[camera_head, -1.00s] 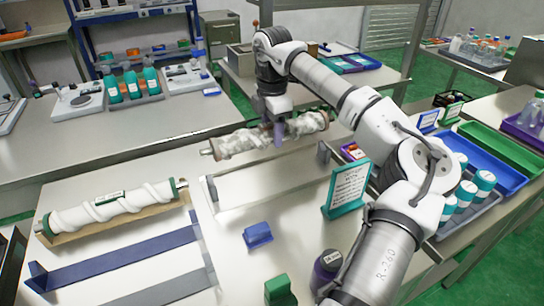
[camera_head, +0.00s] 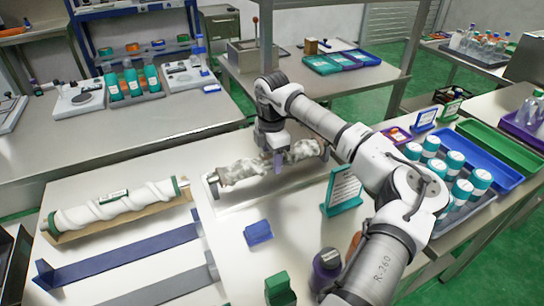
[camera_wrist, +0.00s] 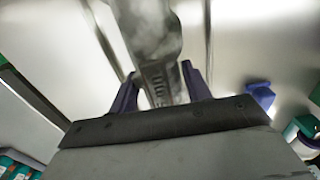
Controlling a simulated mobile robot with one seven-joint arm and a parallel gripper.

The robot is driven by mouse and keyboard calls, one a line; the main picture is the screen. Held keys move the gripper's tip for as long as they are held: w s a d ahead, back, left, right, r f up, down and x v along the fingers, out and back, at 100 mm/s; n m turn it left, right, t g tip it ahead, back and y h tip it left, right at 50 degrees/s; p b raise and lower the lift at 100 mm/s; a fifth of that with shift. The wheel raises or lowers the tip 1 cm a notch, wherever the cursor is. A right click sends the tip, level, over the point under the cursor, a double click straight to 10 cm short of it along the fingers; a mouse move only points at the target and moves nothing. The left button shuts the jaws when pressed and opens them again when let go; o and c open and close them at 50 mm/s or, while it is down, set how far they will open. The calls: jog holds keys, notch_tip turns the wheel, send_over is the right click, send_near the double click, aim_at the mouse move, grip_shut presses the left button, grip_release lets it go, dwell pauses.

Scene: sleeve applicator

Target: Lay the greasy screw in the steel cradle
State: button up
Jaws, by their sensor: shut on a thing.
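The greasy screw (camera_head: 240,170), a long shaft smeared grey-white, is level and lengthwise over the steel cradle (camera_head: 211,188), low between its end plates. Whether it touches the cradle's supports cannot be told. My gripper (camera_head: 278,163) comes down from above and is shut on the screw near its middle. In the wrist view the screw (camera_wrist: 150,32) runs away from between the two purple fingers, somewhat blurred. The fingers hide part of its middle.
A clean white screw (camera_head: 110,205) lies in a holder at the left. Blue (camera_head: 120,255) and grey cradles lie in front of it. A small blue block (camera_head: 258,232), a teal sign (camera_head: 342,190) and a dark bottle (camera_head: 326,268) stand nearby.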

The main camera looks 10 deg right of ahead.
jog(key=shift+f, duration=0.15)
jog(key=o, duration=1.5)
jog(key=shift+c, duration=0.2)
notch_tip(320, 180, up, 12)
jog(key=b, duration=0.2)
jog(key=shift+r, duration=0.2)
